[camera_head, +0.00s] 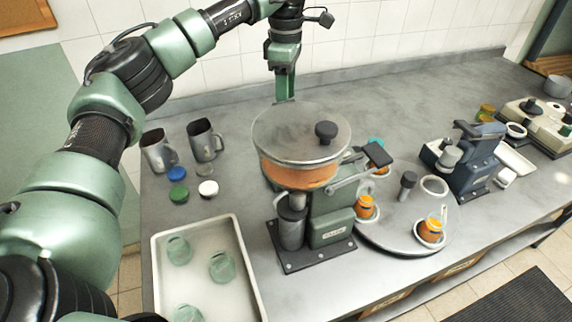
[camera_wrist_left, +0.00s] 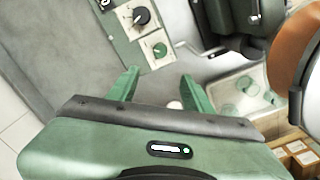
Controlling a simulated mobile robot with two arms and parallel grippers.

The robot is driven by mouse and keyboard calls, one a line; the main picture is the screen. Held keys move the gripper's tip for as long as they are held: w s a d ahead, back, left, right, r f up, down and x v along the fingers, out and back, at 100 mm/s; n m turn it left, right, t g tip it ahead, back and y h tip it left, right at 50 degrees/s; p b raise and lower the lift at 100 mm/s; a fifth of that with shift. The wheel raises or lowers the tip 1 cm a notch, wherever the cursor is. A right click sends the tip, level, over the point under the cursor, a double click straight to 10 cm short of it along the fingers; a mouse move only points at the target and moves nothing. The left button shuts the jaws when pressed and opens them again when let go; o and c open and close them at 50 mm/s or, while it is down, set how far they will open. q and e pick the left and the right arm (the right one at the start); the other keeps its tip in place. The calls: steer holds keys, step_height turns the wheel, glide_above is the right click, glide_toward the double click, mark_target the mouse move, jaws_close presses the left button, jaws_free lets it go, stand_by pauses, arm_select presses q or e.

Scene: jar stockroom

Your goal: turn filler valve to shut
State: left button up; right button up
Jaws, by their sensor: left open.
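The filler is a green machine (camera_head: 332,215) with a glass-lidded hopper (camera_head: 290,172) holding orange contents. A metal lever with a dark grip (camera_head: 378,153) sticks out on its right side. I cannot tell which part is the valve. The left wrist view shows a pale panel with a black knob (camera_wrist_left: 141,16) and a green knob (camera_wrist_left: 160,49). My left gripper (camera_head: 284,98) is behind the hopper in the head view, its tips partly hidden. In the left wrist view its fingers (camera_wrist_left: 162,92) are apart and empty, just below the green knob. My right gripper is not in view.
A white tray (camera_head: 158,262) with green glass jars stands at front left. Metal mugs (camera_head: 202,140) and loose lids (camera_head: 178,173) are left of the filler. A turntable (camera_head: 392,238) with orange-filled jars and a blue-grey machine (camera_head: 478,160) stand right. The rear counter is largely clear.

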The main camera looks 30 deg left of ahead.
arm_select(q)
step_height(320, 180, down, 10)
steer(key=b, duration=0.8)
steer(key=shift+r, duration=0.15)
steer(key=shift+f+b, duration=0.4)
steer(key=shift+f, duration=0.15)
step_height(320, 180, down, 8)
steer(key=shift+r+p, duration=0.25)
steer(key=shift+p, duration=0.15)
steer(key=shift+c, duration=0.2)
jaws_close()
